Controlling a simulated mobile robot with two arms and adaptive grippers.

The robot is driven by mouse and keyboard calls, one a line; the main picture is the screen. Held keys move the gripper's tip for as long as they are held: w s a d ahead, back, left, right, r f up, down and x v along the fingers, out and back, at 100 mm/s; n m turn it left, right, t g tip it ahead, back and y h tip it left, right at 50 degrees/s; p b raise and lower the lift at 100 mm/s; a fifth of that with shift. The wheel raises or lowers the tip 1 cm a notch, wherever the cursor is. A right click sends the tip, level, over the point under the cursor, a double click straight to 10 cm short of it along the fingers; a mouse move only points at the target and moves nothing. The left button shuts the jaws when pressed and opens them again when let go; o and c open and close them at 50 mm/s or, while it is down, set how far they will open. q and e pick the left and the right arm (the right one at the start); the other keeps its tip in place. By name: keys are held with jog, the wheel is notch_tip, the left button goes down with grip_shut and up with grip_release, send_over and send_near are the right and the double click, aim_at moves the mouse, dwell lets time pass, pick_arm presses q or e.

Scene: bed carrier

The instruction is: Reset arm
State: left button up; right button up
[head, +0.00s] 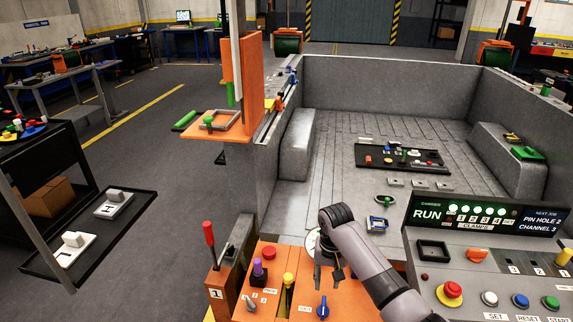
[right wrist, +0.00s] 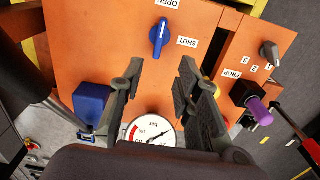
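My right gripper (head: 328,277) is over the orange panel (head: 262,300) in the head view, its arm coming from the lower right. In the right wrist view its two fingers (right wrist: 157,80) are spread apart with nothing between them. The blue valve knob (right wrist: 160,38) lies ahead of the fingertips, between labels OPEN and SHUT; it also shows in the head view (head: 322,306). A round dial gauge (right wrist: 153,132) sits below the fingers. A red-handled lever (head: 209,234) stands upright at the panel's left. My left gripper is not in view.
A purple knob (head: 257,268), red button (head: 269,252) and yellow-topped lever (head: 288,280) crowd the panel. A grey console (head: 470,265) with a RUN display (head: 488,215) stands right. Behind is a grey walled bed (head: 340,200) with a black tray (head: 370,160).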

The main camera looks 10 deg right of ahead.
jog(key=s+a+f+n+t+y, duration=0.1)
jog(key=s+f+n, duration=0.15)
jog(key=s, duration=0.65)
jog(key=s+a+f+n+t, duration=0.1)
jog(key=s+f, duration=0.3)
jog(key=s, duration=0.5)
jog(key=s+d+r+n+t, duration=0.1)
jog(key=s+d+r, duration=0.25)
jog(key=s, duration=0.35)
jog(key=s+d+r+n+t, duration=0.15)
jog(key=s+r, duration=0.25)
jog(key=s, duration=0.4)
notch_tip(320, 180, down, 27)
jog(key=s+g, duration=0.2)
jog(key=s+d+f+g+h, duration=0.1)
jog(key=s+d+f, duration=0.2)
jog(key=s+f, duration=1.2)
jog(key=shift+s, duration=0.7)
jog(key=shift+d+f+g, duration=0.1)
jog(key=shift+d+g, duration=0.05)
jog(key=shift+g, duration=0.1)
